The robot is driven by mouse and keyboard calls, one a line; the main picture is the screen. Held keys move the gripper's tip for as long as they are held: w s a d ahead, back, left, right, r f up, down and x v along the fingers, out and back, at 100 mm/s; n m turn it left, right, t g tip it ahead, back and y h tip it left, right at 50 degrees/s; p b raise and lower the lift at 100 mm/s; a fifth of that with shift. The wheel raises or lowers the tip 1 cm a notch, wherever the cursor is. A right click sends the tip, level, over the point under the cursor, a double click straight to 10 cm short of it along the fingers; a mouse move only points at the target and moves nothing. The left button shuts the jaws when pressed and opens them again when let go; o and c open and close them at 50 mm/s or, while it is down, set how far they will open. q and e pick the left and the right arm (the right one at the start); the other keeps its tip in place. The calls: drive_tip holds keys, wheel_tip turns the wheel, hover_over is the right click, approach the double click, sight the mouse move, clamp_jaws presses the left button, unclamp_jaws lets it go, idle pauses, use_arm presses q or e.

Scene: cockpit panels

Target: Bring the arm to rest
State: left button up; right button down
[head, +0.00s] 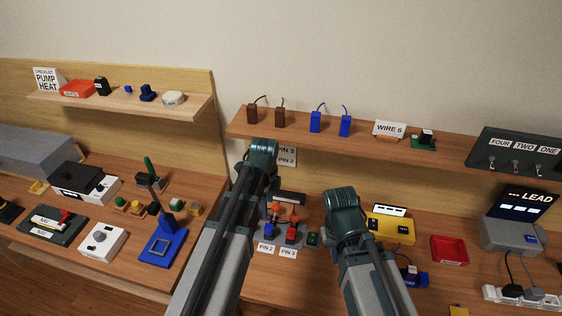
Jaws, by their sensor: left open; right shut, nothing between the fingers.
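Both of my arms rise from the bottom edge of the head view, and each ends at the top in a dark teal joint. The left arm's joint is in front of the right-hand bench's back board, and the right arm's joint is lower, over the bench. I cannot make out the fingers of either gripper; they are hidden or out of frame. Neither arm visibly holds anything.
A blue stand (163,245) is left, a yellow box (390,228) and red tray (449,250) right. A shelf (360,134) crosses behind the arms.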

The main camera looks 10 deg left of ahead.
use_arm(q)
drive_tip(key=s+d+n+y, duration=0.1)
drive_tip(key=s+d+n, duration=0.9)
drive_tip(key=s+n, duration=0.4)
drive_tip(key=shift+s+d+f+n, duration=0.15)
drive_tip(key=shift+d+n, duration=0.1)
drive_tip(key=shift+n, duration=0.05)
use_arm(e)
drive_tip(key=shift+f, duration=0.2)
